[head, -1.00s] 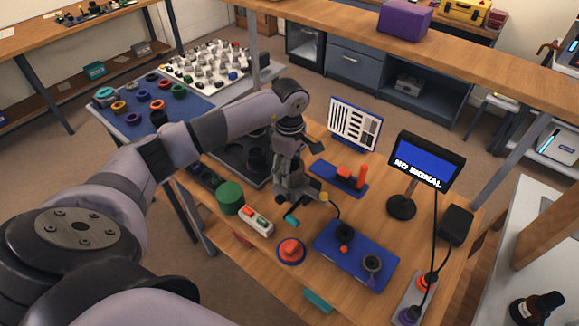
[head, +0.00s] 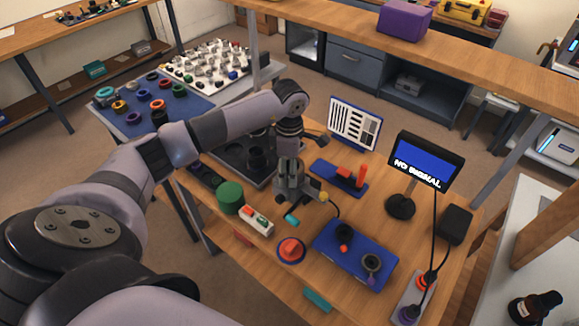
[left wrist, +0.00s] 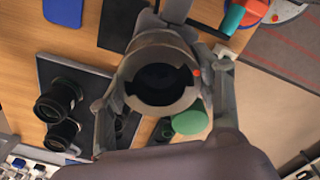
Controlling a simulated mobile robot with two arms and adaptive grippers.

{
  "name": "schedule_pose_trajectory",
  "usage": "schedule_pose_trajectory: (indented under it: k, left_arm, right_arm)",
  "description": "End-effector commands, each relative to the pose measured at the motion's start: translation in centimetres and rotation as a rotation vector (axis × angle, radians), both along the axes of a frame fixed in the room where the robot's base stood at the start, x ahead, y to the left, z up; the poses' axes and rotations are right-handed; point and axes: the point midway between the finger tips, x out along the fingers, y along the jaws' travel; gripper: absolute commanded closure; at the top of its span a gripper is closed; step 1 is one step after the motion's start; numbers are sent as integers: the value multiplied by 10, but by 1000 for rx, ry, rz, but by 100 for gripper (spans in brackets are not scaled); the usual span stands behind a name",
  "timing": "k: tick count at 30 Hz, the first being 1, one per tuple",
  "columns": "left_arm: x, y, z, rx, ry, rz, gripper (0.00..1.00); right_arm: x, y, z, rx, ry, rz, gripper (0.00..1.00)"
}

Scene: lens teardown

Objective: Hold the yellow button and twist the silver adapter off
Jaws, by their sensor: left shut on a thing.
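The silver adapter (left wrist: 152,103) is a wide metal ring with a dark, notched bore and a red dot beside its rim. It fills the middle of the left wrist view. My left gripper (head: 289,184) is shut on it, one finger on each side; the fingers also show in the left wrist view (left wrist: 166,88). In the head view the adapter is small and largely covered by the fingers. My right gripper is not in view.
A green cylinder (head: 230,196) and a white switch box (head: 256,220) stand left of the gripper. A red knob on a round base (head: 291,249) and a blue mat (head: 345,262) lie in front. A monitor (head: 427,163) stands to the right.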

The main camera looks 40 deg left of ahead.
Motion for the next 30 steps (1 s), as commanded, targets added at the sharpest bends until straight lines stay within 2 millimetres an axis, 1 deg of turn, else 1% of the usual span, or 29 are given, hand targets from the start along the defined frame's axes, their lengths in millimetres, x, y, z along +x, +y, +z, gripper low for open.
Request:
schedule_pose_trajectory:
  k: [30]
  left_arm:
    - [0, 0, 20, 0, -1, -3, 71]
  right_arm:
    - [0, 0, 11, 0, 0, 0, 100]
